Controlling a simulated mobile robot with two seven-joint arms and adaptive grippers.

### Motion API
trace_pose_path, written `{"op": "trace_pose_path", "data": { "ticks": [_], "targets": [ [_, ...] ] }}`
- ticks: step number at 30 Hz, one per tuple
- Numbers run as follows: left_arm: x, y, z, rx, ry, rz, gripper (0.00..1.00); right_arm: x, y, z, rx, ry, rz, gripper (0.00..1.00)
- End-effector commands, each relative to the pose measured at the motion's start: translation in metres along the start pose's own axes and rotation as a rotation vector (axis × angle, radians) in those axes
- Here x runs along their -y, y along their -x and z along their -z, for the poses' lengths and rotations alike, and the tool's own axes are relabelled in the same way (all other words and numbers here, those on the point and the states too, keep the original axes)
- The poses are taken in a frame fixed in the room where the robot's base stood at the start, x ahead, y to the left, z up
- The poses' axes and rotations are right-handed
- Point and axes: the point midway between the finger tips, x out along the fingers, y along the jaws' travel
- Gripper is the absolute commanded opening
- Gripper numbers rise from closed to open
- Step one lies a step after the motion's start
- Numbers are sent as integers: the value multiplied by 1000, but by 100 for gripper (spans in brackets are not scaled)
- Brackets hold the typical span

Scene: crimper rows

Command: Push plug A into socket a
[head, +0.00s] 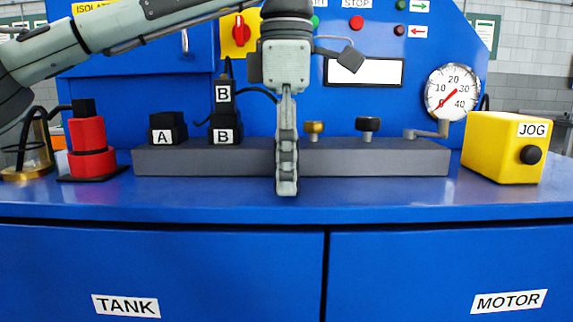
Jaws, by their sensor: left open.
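A black block marked A (167,129), which looks like socket a, stands on the left end of the grey bar; nothing is visible on its top. A black piece with a cable (84,107) sits on a red stack (87,132) at the left. It may be plug A, but no letter shows on it. My left gripper (287,188) points down in front of the grey bar, right of the blocks. It is seen edge-on, open, with nothing visible in it. My right gripper is out of view.
A black plug marked B (222,92) stands on a block marked B (225,128), beside block A. Right along the grey bar (390,160) are a brass knob (314,128), a black knob (368,125) and a gauge (452,93). A yellow JOG box (495,147) stands right. The front counter strip is clear.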

Motion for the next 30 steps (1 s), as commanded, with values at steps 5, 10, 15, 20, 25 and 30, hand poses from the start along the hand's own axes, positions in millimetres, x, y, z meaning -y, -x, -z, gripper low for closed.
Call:
{"op": "trace_pose_path", "data": {
  "ticks": [5, 10, 15, 20, 25, 30],
  "targets": [
    [0, -2, 0, 0, 0, -1, 52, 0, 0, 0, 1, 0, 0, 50],
    [0, -2, 0, 0, 0, -1, 38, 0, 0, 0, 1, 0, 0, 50],
    [0, -2, 0, 0, 0, -1, 17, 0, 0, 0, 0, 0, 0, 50],
    [0, -1, 0, 0, 0, 0, 0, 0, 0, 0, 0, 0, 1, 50],
    [0, -1, 0, 0, 0, -1, 0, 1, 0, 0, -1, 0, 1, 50],
    [0, 3, 0, 0, 1, -1, 0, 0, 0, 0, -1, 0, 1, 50]
  ]
}}
